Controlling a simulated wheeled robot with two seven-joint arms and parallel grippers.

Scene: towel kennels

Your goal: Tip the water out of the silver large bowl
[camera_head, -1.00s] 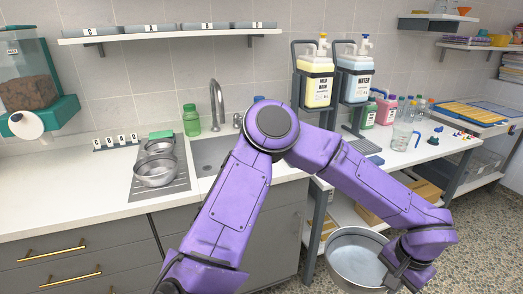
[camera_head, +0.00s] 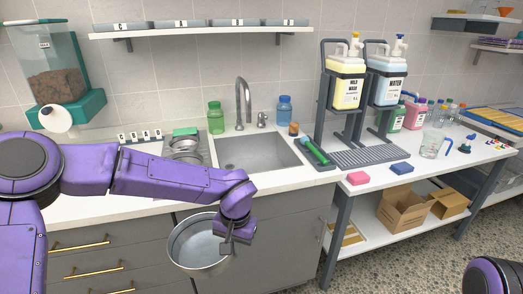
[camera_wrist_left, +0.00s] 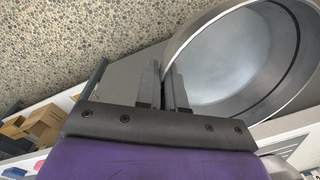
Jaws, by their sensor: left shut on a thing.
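The silver large bowl (camera_head: 192,246) is held in front of the cabinet doors, below the counter edge and left of the sink. It looks about upright, and its inside is pale grey; I cannot tell how much water is in it. My left gripper (camera_head: 228,243) is shut on the bowl's right rim. In the left wrist view the gripper fingers (camera_wrist_left: 166,92) close on the wall of the bowl (camera_wrist_left: 245,50). The sink (camera_head: 258,152) is set in the counter behind, up and to the right of the bowl. My right gripper is not in view.
A green bottle (camera_head: 216,120), blue bottle (camera_head: 284,110) and faucet (camera_head: 243,98) stand behind the sink. A dispenser rack (camera_head: 345,120) and sponges (camera_head: 358,178) lie to its right.

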